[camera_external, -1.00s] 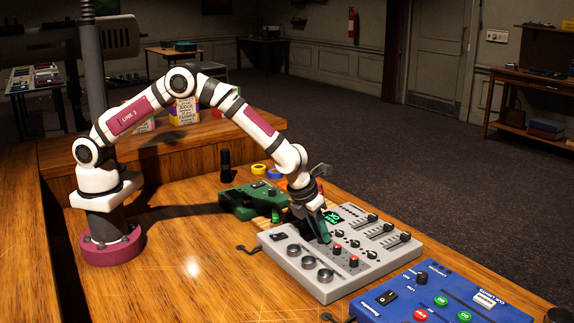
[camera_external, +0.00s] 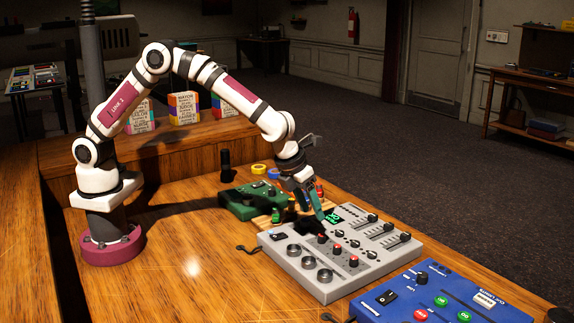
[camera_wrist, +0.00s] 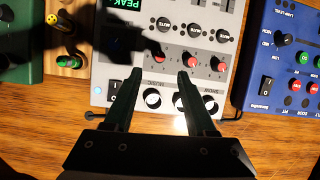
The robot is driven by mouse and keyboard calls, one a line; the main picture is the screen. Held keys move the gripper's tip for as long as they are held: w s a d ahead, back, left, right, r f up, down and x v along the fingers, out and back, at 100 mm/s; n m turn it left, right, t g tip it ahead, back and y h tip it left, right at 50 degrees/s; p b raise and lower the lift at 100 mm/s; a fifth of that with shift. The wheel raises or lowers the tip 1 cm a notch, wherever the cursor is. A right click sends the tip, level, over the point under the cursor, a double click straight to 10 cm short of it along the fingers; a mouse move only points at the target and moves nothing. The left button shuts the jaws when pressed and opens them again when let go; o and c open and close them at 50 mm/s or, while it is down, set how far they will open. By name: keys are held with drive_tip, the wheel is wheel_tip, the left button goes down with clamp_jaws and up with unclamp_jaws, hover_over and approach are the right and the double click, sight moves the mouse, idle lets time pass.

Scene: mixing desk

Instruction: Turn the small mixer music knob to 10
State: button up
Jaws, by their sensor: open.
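The grey mixer (camera_external: 285,262) lies on the wooden desk, with a row of red-capped knobs and a row of large round knobs. My gripper (camera_external: 318,208) is open and empty, raised above the mixer. In the wrist view, my gripper's two fingers (camera_wrist: 160,72) point toward the red knobs, with the left red-capped knob (camera_wrist: 160,58) in line with the gap between their tips. The middle red knob (camera_wrist: 191,62) and right red knob (camera_wrist: 218,65) lie to the right. A label like "MUSIC" shows upside down between the fingers. The knob's setting is too small to read.
A blue control box (camera_external: 440,295) stands right of the mixer, and a green device (camera_external: 250,200) stands behind it. A wooden piece with small coloured parts (camera_wrist: 66,50) lies beside the mixer. My gripper's shadow falls on part of the mixer. The desk at left is clear.

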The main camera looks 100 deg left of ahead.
drive_tip(key=v, duration=0.7)
drive_tip(key=shift+r, duration=0.15)
drive_tip(key=s+r+n+g, duration=0.1)
drive_tip(key=s+r+n, duration=0.3)
drive_tip(key=s, duration=0.5)
drive_tip(key=s+r+n+g, duration=0.1)
drive_tip(key=s+r+n, duration=0.1)
drive_tip(key=s+n, duration=0.6)
drive_tip(key=s+d+f+n, duration=0.1)
drive_tip(key=s+n, duration=0.3)
drive_tip(key=s, duration=0.6)
drive_tip(key=s+f+n+g+h, duration=0.1)
drive_tip(key=s+n, duration=0.3)
drive_tip(key=s, duration=0.6)
drive_tip(key=shift+d+f+n+g, duration=0.3)
drive_tip(key=shift+d+f, duration=0.1)
drive_tip(key=shift+f, duration=0.3)
drive_tip(key=shift+o, duration=0.3)
